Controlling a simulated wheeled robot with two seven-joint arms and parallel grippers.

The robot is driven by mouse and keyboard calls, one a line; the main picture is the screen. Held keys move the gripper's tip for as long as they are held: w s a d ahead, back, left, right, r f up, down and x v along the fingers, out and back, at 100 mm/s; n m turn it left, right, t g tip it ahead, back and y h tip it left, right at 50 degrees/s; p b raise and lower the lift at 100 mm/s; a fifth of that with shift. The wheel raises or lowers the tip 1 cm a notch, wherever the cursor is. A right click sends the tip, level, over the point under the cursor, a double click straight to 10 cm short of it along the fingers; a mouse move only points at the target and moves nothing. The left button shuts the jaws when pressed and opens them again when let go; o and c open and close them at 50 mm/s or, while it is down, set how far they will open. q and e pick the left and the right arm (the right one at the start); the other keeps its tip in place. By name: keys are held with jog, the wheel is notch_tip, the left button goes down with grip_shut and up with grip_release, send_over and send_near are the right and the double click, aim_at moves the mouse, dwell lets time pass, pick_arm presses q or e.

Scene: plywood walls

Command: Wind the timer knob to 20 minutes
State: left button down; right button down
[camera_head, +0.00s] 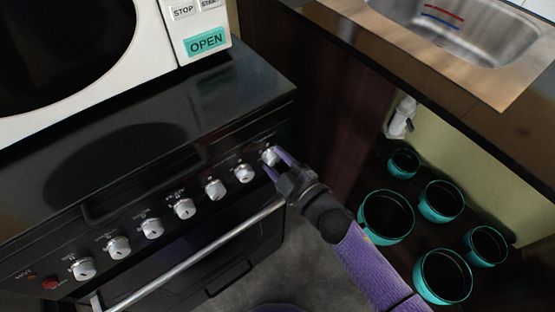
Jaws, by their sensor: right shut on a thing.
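A black stove (190,105) has a row of silver knobs along its front panel. The rightmost knob (269,157) sits at the panel's right end, and my right gripper (275,162) is shut on it. The fingers are on either side of the knob and hide part of it. Two more knobs (243,173) and (215,189) stand just to its left, apart from the gripper. The markings around the knobs are too small to read, so I cannot tell which is the timer by label. My left gripper is not in view.
A white microwave (190,60) stands on the stove top. An oven handle (190,258) runs below the knobs. Several teal pots (386,217) stand on the right, under a counter with a metal sink (470,30). A red button (50,282) is at the panel's left end.

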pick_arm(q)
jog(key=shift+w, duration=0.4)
pick_arm(e)
jog(key=shift+n, duration=0.5)
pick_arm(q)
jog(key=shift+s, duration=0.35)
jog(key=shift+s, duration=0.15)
pick_arm(e)
jog(key=shift+c, duration=1.2)
grip_release()
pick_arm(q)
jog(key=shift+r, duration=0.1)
